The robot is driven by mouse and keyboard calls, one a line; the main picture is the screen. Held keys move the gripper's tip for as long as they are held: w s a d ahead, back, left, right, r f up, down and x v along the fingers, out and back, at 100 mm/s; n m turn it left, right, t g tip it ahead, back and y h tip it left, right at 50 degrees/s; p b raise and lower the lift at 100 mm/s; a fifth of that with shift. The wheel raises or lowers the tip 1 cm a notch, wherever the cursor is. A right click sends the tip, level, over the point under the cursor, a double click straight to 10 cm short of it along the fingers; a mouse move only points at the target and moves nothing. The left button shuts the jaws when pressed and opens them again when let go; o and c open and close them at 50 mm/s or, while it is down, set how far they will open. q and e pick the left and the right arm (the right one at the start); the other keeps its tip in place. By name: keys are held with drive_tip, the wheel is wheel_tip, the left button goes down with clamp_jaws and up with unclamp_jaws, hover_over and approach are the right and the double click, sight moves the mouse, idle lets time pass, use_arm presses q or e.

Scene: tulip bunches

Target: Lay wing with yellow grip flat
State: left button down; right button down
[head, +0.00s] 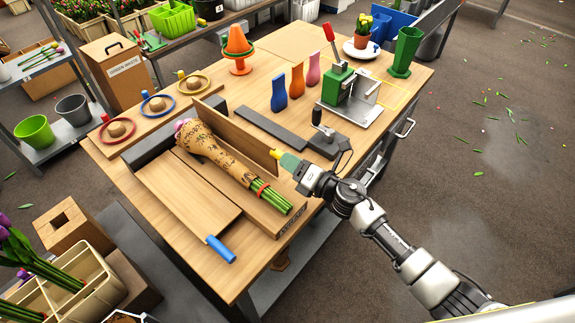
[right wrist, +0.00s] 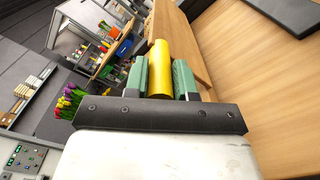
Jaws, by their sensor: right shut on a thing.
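The wing with the yellow grip (head: 235,135) is a wooden board standing raised on its long edge behind the wrapped bunch. My right gripper (head: 284,160) is shut on its yellow grip (head: 275,154) at the near right end. In the right wrist view the yellow grip (right wrist: 160,62) sits between the green finger pads of my right gripper (right wrist: 160,80). The other wing (head: 185,195), with a blue grip (head: 221,249), lies flat at the left. A tulip bunch in printed brown paper (head: 222,153) lies between the wings, stems toward the near right. My left gripper is out of view.
A dark flat bar (head: 270,127) lies on the table (head: 285,235) just behind the raised wing.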

drive_tip(key=shift+w+d+f+m, duration=0.25)
drive_tip(key=shift+w+d+m, duration=0.55)
drive_tip(key=shift+m, duration=0.4)
drive_tip(key=shift+w+d+f+m, duration=0.2)
drive_tip(key=shift+w+d+m, duration=0.6)
drive_tip(key=shift+m, duration=0.4)
drive_tip(key=c, duration=0.9)
unclamp_jaws()
drive_tip(key=shift+s, duration=0.1)
drive_tip(key=shift+b+v, duration=1.15)
drive_tip(key=shift+v, duration=4.2)
